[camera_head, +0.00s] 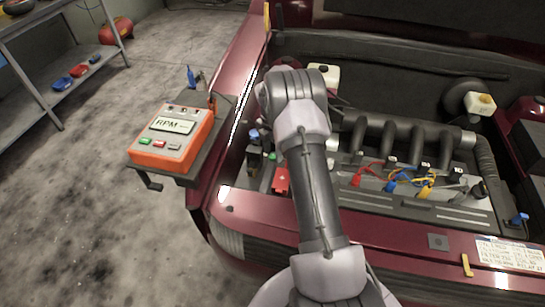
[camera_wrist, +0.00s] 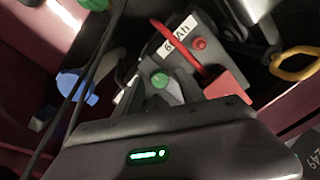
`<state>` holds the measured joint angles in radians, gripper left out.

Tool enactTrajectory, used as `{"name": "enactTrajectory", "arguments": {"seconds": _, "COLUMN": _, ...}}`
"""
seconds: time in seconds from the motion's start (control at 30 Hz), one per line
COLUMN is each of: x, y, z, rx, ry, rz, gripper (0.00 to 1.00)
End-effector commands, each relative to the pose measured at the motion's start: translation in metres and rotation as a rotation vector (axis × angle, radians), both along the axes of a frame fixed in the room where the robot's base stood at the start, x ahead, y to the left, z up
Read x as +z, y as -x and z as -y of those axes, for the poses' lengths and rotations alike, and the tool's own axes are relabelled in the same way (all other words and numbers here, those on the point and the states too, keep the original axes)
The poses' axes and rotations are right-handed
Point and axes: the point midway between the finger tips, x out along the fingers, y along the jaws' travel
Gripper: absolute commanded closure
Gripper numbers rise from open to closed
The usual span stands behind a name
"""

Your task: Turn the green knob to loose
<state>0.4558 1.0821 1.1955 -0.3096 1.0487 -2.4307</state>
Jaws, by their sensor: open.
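In the wrist view, a round green knob or cap (camera_wrist: 160,80) sits on the grey battery (camera_wrist: 180,25), below and left of a red cap (camera_wrist: 199,44). A second green piece (camera_wrist: 98,4) is cut off at the top edge. Which of them is the task's green knob, and its setting, I cannot tell. In the head view a small green piece (camera_head: 273,156) shows left of my arm, near the battery. My gripper (camera_wrist: 170,135) fills the bottom of the wrist view with its dark body and lit green strip. It is open and holds nothing visible; its fingertips are not clear.
A red handle or lead (camera_wrist: 180,45) and red block (camera_wrist: 228,88) lie beside the battery. A blue knob (camera_wrist: 75,85) is at left, a yellow loop (camera_wrist: 295,63) at right. The orange RPM box (camera_head: 172,138) stands left of the car; the engine (camera_head: 400,165) is right of my arm.

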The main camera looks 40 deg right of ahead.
Motion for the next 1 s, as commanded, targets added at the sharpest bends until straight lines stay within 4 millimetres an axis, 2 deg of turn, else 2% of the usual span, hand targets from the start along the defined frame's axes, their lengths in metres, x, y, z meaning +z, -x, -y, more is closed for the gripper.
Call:
{"name": "enactTrajectory", "arguments": {"seconds": 0.1, "x": -0.0071, "y": 0.0002, "z": 0.0001, "rx": 0.000, "ry": 0.000, "rz": 0.001, "gripper": 0.54}}
{"name": "enactTrajectory", "arguments": {"seconds": 0.33, "x": -0.0066, "y": 0.0001, "z": 0.0001, "rx": -0.001, "ry": 0.000, "rz": 0.001, "gripper": 0.54}}
{"name": "enactTrajectory", "arguments": {"seconds": 0.57, "x": -0.0065, "y": 0.0002, "z": 0.0000, "rx": -0.001, "ry": 0.000, "rz": 0.001, "gripper": 0.99}}
{"name": "enactTrajectory", "arguments": {"seconds": 1.0, "x": -0.0058, "y": 0.0004, "z": 0.0000, "rx": -0.070, "ry": 0.000, "rz": 0.000, "gripper": 1.00}}
